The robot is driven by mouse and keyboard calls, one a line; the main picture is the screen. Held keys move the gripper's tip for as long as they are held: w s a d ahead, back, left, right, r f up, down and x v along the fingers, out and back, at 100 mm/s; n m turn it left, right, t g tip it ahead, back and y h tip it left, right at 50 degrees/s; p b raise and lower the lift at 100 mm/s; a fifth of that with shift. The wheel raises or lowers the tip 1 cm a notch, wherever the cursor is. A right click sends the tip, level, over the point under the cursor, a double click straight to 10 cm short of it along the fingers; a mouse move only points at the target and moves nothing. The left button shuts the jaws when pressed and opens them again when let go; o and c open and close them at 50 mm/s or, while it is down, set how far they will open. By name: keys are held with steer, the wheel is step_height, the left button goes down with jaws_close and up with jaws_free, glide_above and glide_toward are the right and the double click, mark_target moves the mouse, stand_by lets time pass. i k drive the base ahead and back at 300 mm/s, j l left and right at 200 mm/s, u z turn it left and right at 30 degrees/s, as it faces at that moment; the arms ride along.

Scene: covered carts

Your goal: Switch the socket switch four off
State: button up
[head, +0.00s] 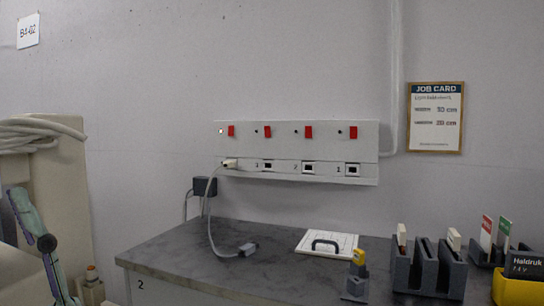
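A white socket panel (297,150) is fixed to the wall above the worktop. It has four red switches in a row, each with a small round indicator to its left. The lower row of sockets reads 3, 2, 1 from left to right, and the leftmost label is hidden by a plug (230,163). By that order, switch four is the leftmost red switch (231,130). Its indicator (221,131) looks bright, while the other three look dark. The lever's tilt is too small to tell. My gripper is not in view.
A grey worktop (190,247) stands below the panel. A grey cable (210,215) hangs from the plug onto it. A white board with a dark handle (328,244), a yellow-topped grey piece (356,277) and a dark slotted rack (430,270) stand to the right.

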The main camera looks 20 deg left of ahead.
mark_target(230, 131)
steer(key=i+j+z, duration=0.1)
steer(key=j, duration=0.2)
steer(key=i+j+z, duration=0.1)
steer(key=j, duration=0.25)
steer(key=i+j+z, duration=0.25)
steer(key=i+j, duration=0.15)
steer(key=j, duration=0.3)
